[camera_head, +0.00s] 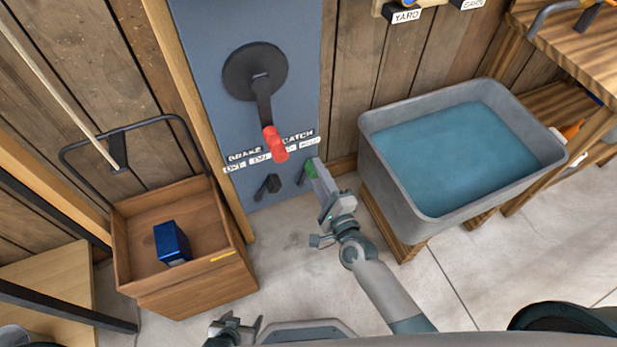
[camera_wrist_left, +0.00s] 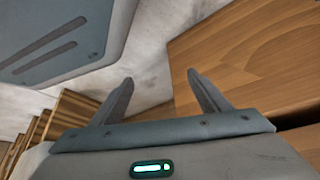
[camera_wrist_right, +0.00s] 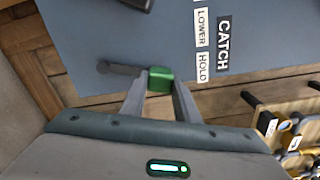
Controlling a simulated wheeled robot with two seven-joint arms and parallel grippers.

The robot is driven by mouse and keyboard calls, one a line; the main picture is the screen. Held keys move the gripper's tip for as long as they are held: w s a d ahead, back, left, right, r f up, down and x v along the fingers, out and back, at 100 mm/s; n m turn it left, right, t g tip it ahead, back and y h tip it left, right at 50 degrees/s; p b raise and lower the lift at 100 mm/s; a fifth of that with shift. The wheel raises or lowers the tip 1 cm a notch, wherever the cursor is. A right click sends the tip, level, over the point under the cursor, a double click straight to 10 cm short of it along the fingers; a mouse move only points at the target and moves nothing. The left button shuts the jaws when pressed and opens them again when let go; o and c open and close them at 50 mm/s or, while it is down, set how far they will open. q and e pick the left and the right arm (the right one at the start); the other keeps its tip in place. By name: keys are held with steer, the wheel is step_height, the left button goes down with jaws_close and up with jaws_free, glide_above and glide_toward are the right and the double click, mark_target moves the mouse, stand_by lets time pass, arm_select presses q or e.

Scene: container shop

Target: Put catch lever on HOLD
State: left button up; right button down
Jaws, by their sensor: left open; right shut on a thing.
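The catch lever has a green knob (camera_head: 311,167) and a dark arm, low on the blue-grey panel (camera_head: 205,60). My right gripper (camera_head: 318,178) is shut on the green knob. In the right wrist view the green knob (camera_wrist_right: 160,80) is between the fingertips and the lever arm (camera_wrist_right: 118,69) runs left from it. The knob points toward the labels and leans to the side of the HOLD label (camera_wrist_right: 203,68), beside the LOWER label (camera_wrist_right: 201,27). My left gripper (camera_head: 237,326) is open and empty, low at the bottom of the head view.
A black brake lever (camera_head: 268,186) stands left of the catch lever. A crank with a red handle (camera_head: 274,144) hangs above. A wooden cart (camera_head: 190,282) holding a blue block (camera_head: 172,242) stands left. A grey water tub (camera_head: 390,185) stands close on the right.

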arm_select(q)
steer(key=shift+s+a+f+g+b, duration=0.6)
steer(key=shift+s+a, duration=0.1)
steer(key=shift+a, duration=0.1)
arm_select(e)
steer(key=shift+w+d+f+m, duration=0.15)
steer(key=shift+d+f+m, duration=0.15)
steer(key=shift+d, duration=0.2)
steer(key=shift+w+d+f+m, duration=0.1)
steer(key=shift+d+f+m, duration=0.2)
steer(key=shift+d, duration=0.25)
steer(key=c, duration=1.4)
jaws_free()
steer(key=shift+o, duration=0.2)
steer(key=shift+r, duration=0.1)
arm_select(q)
steer(key=shift+s+a+f+g+y+b, duration=0.25)
steer(key=shift+s+a+g+b, duration=0.2)
steer(key=shift+s+a+b, duration=0.2)
steer(key=shift+s+a+f+g+y+b, duration=0.25)
steer(key=shift+s+a+g+b, duration=0.2)
steer(key=shift+s+a+b, duration=0.15)
arm_select(e)
steer(key=v, duration=1.7)
steer(key=shift+s, duration=0.15)
